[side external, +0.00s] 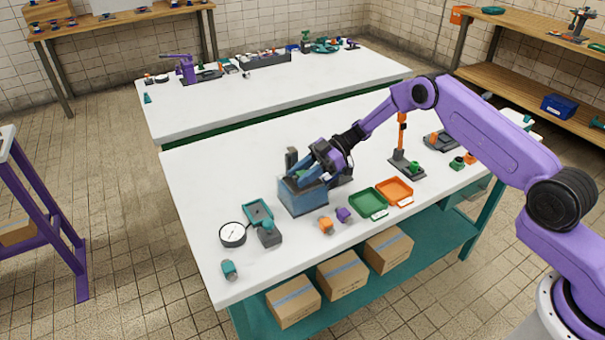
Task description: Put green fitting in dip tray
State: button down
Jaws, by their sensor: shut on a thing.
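My gripper (304,179) reaches down over a blue-grey open-topped box (302,200) near the middle of the front bench. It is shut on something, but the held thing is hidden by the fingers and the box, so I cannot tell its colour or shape. Small green fittings show elsewhere: a dark green one (457,163) at the bench's right and a teal one (229,270) at the front left. A green tray (381,213) with a white label lies right of the box. I cannot tell which container is the dip tray.
An orange tray (410,194) adjoins the green tray. An orange fitting (326,226) and a purple fitting (343,215) lie before the box. A round gauge (232,234) and a teal tray (256,204) are left. An orange-post stand (402,140) rises behind. The bench's back left is clear.

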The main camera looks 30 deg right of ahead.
jog(key=shift+f, duration=0.15)
jog(key=c, duration=1.1)
grip_release()
jog(key=shift+o, duration=0.2)
